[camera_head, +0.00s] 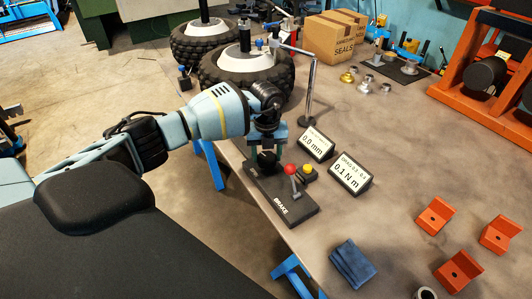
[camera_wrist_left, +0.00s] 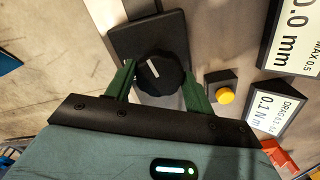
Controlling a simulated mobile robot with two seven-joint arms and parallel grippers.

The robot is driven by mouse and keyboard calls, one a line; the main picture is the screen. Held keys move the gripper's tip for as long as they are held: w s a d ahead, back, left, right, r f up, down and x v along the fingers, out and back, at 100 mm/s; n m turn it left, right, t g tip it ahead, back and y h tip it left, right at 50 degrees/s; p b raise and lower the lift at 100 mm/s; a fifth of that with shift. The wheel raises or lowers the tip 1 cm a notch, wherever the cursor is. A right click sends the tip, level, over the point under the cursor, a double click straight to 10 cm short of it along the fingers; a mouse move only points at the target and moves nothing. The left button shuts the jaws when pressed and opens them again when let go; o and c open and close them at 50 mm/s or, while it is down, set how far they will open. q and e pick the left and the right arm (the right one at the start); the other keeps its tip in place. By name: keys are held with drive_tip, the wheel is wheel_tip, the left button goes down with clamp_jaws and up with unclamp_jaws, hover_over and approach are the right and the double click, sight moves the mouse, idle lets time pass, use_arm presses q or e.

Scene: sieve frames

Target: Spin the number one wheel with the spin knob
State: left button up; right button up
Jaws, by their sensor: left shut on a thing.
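The spin knob (camera_wrist_left: 163,74) is a round, black, ribbed knob with a white pointer line, on a dark control panel (camera_head: 297,212). My left gripper (camera_wrist_left: 158,84) has its green fingers on both sides of the knob and is shut on it. In the head view my left gripper (camera_head: 266,150) reaches down to the panel's far end and partly hides the knob. Two black-tyred wheels with pale hubs stand behind: a near wheel (camera_head: 215,75) and a far wheel (camera_head: 183,48). I cannot read which is number one. My right gripper is not in view.
Beside the knob are a red-topped brake lever (camera_head: 291,170) and a yellow button (camera_head: 307,169). Displays read 0.0 mm (camera_head: 316,143) and 0.1 N m (camera_head: 350,173). A gauge stand (camera_head: 311,95) stands by the near wheel. Orange blocks (camera_head: 436,216) and blue cloth (camera_head: 352,263) lie right.

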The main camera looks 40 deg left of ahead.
use_arm(q)
drive_tip(key=m, duration=0.3)
drive_tip(key=shift+m, duration=0.4)
drive_tip(key=m, duration=0.4)
drive_tip(key=shift+d+m, duration=0.1)
drive_tip(key=shift+m, duration=0.2)
drive_tip(key=m, duration=0.3)
drive_tip(key=shift+f+m, duration=0.1)
drive_tip(key=shift+m, duration=0.2)
drive_tip(key=m+b, duration=0.1)
drive_tip(key=m, duration=0.3)
drive_tip(key=m+b, duration=0.1)
drive_tip(key=m, duration=0.5)
drive_tip(key=shift+d, duration=0.1)
drive_tip(key=m+b, duration=0.1)
drive_tip(key=m, duration=0.2)
drive_tip(key=shift+s+m, duration=0.1)
drive_tip(key=shift+m, duration=0.2)
drive_tip(key=m+b, duration=0.1)
drive_tip(key=m, duration=0.4)
drive_tip(key=shift+s+m+b, duration=0.1)
drive_tip(key=shift+m+b, duration=0.4)
drive_tip(key=shift+m, duration=1.4)
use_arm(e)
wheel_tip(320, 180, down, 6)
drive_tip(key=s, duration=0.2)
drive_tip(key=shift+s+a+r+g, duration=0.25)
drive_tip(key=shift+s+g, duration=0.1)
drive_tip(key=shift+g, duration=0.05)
